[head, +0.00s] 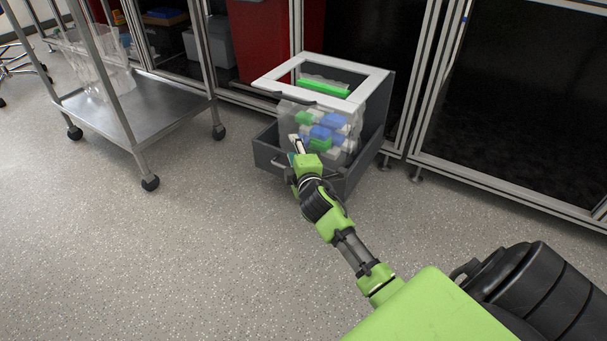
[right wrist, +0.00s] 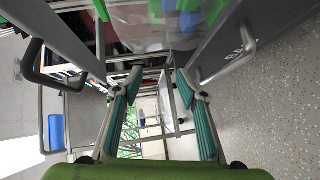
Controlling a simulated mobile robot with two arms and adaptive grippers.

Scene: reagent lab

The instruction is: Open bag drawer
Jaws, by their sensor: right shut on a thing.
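The bag drawer (head: 362,173) stands pulled out from the cabinet row in the head view. It has a dark body, a white top frame (head: 369,79) and a clear bag (head: 345,115) with blue, green and white items. My right gripper (head: 297,147) is at its front, near the low handle. In the right wrist view its teal fingers (right wrist: 157,80) are apart, between a black handle (right wrist: 34,67) and a grey handle (right wrist: 243,52). It is shut on part of the drawer; the exact contact is unclear. My left gripper is out of view.
A metal cart (head: 150,108) on casters stands to the left with clear containers on its lower shelf. Dark glazed cabinets (head: 510,110) line the back right. A red bin (head: 262,45) is behind the glass. The speckled floor (head: 130,260) in front is clear.

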